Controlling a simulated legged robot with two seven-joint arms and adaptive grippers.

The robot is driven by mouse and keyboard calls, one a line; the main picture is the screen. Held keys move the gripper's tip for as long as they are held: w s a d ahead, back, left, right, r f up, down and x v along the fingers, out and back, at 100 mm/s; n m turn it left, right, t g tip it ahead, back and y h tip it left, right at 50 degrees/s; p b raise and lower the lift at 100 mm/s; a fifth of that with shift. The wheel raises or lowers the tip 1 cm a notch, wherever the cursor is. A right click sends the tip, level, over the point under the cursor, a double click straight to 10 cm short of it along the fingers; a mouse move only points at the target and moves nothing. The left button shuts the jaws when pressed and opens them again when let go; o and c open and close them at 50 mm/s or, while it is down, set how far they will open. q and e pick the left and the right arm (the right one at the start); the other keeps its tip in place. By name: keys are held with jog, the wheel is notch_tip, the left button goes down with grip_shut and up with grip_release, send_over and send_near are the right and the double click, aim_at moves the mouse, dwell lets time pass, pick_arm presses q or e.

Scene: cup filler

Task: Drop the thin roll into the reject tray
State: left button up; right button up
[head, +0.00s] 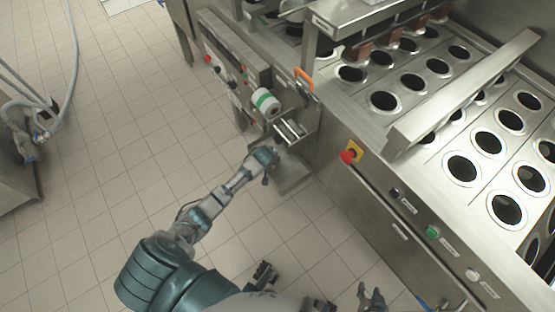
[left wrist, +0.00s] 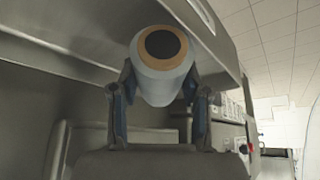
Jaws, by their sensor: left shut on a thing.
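In the left wrist view a pale roll (left wrist: 162,84) with a tan core ring and dark hole sits between the fingers of my left gripper (left wrist: 160,95), which is shut on it. It looks like the thin roll, with little material around its core. In the head view my left arm reaches to the machine's end, its wrist beside a low grey metal tray (head: 293,180), possibly the reject tray. The held roll and left fingertips are not clear there. My right gripper (head: 371,297) is at the bottom edge, empty, its fingers apart.
A white roll with a green band (head: 265,102) is on the machine's end, above metal bars (head: 290,131). A red stop button (head: 347,157) is on the machine's side. In the left wrist view a metal panel (left wrist: 70,25) overhangs the roll closely. Tiled floor (head: 120,120) is clear at left.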

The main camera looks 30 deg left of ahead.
pick_arm(q)
jog(key=o, duration=1.1)
jog(key=shift+a, duration=0.15)
jog(key=o, duration=0.3)
jog(key=shift+a+f, duration=0.1)
jog(key=shift+d, duration=0.2)
jog(key=shift+s+d+r, duration=0.1)
jog(key=shift+s+r, duration=0.1)
jog(key=shift+r, duration=0.3)
jog(key=v, duration=1)
jog(key=shift+s+r, duration=0.2)
jog(key=shift+r, duration=0.1)
